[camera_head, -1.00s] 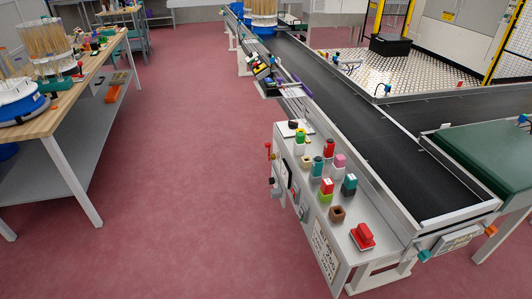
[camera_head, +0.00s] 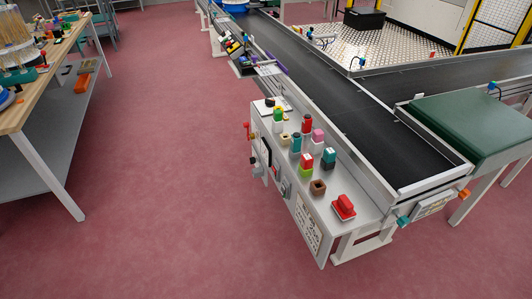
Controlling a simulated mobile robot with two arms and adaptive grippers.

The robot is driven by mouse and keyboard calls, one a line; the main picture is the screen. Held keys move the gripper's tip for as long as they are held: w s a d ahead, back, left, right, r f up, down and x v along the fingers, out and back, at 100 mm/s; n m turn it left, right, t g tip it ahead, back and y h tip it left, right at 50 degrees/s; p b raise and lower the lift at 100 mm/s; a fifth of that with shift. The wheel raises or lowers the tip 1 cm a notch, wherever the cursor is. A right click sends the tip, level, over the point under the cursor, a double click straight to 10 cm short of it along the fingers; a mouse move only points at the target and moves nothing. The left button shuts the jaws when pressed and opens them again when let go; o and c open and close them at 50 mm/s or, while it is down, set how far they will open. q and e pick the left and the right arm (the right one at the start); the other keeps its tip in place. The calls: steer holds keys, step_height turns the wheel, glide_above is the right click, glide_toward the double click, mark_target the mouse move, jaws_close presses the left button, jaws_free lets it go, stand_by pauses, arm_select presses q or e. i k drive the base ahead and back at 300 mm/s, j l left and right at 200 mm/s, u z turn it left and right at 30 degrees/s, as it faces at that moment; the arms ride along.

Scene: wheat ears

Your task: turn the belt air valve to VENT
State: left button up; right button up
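The conveyor's control box (camera_head: 318,222) stands at the near end of the belt. On its left side face sit a small red-handled fitting (camera_head: 248,128), a dark gauge-like part (camera_head: 265,150) and a grey fitting (camera_head: 282,186). One of these may be the belt air valve, but they are too small to tell which, and no VENT lettering or handle setting is readable. Neither of my grippers shows in the head view.
Several coloured buttons and blocks and a red switch (camera_head: 344,207) sit on the box top. The black belt (camera_head: 370,125) runs behind, with a green belt (camera_head: 475,130) at right. A wooden workbench (camera_head: 40,95) stands at left. The red floor (camera_head: 170,170) between is clear.

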mark_target(246, 125)
steer(key=i+u, duration=0.2)
steer(key=i, duration=0.75)
steer(key=i+u, duration=0.25)
steer(key=i, duration=0.7)
